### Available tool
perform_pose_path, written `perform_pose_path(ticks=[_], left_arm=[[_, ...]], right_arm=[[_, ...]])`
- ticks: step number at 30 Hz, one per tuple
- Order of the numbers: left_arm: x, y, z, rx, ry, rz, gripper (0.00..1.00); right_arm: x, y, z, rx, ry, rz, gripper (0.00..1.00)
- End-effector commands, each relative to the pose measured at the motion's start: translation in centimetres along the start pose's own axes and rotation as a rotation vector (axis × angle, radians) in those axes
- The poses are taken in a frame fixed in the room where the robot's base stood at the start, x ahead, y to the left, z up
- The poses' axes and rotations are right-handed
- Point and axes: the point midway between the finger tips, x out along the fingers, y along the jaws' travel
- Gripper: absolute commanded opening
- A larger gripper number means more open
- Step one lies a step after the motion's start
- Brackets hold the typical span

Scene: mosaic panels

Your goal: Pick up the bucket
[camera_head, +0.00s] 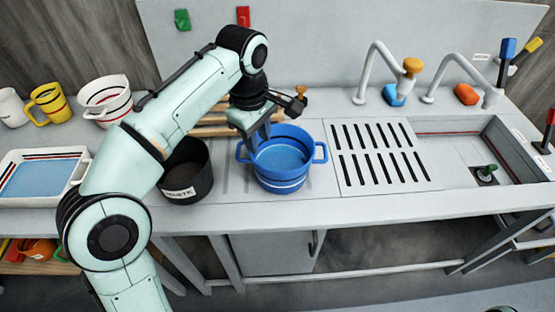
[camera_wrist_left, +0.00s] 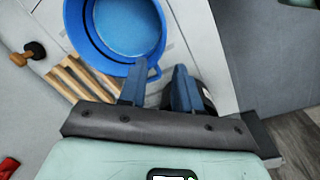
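The blue bucket (camera_head: 283,183) stands upright on the counter, with a loop handle on each side and a lighter blue inside. My left gripper (camera_head: 252,148) is above its left side, pointing down near the left handle. In the left wrist view the bucket (camera_wrist_left: 72,25) is at the top, with one handle (camera_wrist_left: 154,72) close to the gap between the fingers. The left gripper (camera_wrist_left: 158,84) is open, its two blue fingers apart. I cannot tell whether the handle lies between them or below. My right gripper is not in view.
A black labelled bin (camera_head: 190,185) stands just left of the bucket, and a slatted wooden rack (camera_head: 208,128) lies behind. A slotted drain plate (camera_head: 375,155) and a sink (camera_head: 488,150) are to the right. A white tray (camera_head: 78,172) is at the far left.

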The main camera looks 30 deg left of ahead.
Motion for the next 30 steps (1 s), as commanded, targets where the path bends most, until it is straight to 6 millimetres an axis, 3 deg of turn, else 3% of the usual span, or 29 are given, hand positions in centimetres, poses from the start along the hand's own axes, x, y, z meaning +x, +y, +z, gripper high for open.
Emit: perform_pose_path(ticks=[1,8,12,18,25,30], left_arm=[[1.4,-0.3,0.1,0.001,-0.001,-0.002,0.33],[3.8,-0.5,0.1,0.002,-0.001,-0.007,0.33],[6.5,-0.5,0.0,0.002,-0.001,-0.009,0.33],[9.6,-0.5,0.0,0.002,-0.002,-0.007,0.33],[11.2,-0.5,0.0,0.002,-0.002,-0.007,0.33],[14.0,-0.6,-0.1,0.001,-0.002,-0.009,0.33]], right_arm=[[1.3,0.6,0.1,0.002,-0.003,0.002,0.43],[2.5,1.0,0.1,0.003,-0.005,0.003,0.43],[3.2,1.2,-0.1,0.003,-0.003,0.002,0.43],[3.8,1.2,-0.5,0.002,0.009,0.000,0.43],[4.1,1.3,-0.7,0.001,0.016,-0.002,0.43],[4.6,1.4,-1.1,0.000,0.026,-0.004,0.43]])
